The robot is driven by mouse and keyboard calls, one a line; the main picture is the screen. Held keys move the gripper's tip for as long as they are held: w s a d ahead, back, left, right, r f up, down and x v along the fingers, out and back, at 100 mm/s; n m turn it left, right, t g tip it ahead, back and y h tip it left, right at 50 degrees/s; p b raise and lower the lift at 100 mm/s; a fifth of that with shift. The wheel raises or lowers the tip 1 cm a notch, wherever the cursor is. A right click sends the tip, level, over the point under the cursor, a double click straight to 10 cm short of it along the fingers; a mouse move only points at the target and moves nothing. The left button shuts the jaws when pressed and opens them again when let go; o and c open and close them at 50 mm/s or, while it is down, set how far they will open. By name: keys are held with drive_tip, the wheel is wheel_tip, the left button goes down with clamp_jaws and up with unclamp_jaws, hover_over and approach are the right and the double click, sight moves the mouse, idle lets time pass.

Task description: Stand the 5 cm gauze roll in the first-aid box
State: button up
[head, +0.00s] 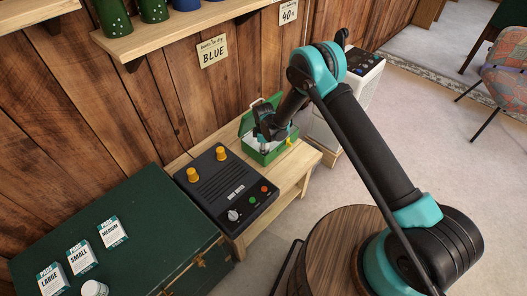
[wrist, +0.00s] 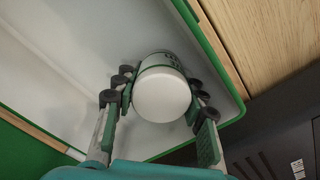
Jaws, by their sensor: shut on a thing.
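The first-aid box (head: 262,157) is green, with its lid open toward the wall, on a light wooden bench. My gripper (head: 273,136) points down into the box opening. In the wrist view my gripper (wrist: 160,82) is shut on the gauze roll (wrist: 162,97), a white cylinder with its round end toward the camera. The roll is over the white interior of the box (wrist: 218,48), near one corner. Whether its lower end touches the box floor is hidden. In the head view my gripper and arm hide the roll.
A black boot dryer (head: 222,180) with yellow knobs sits beside the box on the bench (head: 290,187). A dark green chest (head: 140,225) at the left bears cartons marked LARGE, SMALL and MEDIUM, and a white round item (head: 94,288). A white appliance (head: 358,85) stands beyond.

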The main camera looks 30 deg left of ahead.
drive_tip(key=shift+f, duration=0.1)
drive_tip(key=o, duration=1)
drive_tip(key=shift+o, duration=0.2)
wheel_tip(320, 180, up, 12)
drive_tip(key=shift+r, duration=0.15)
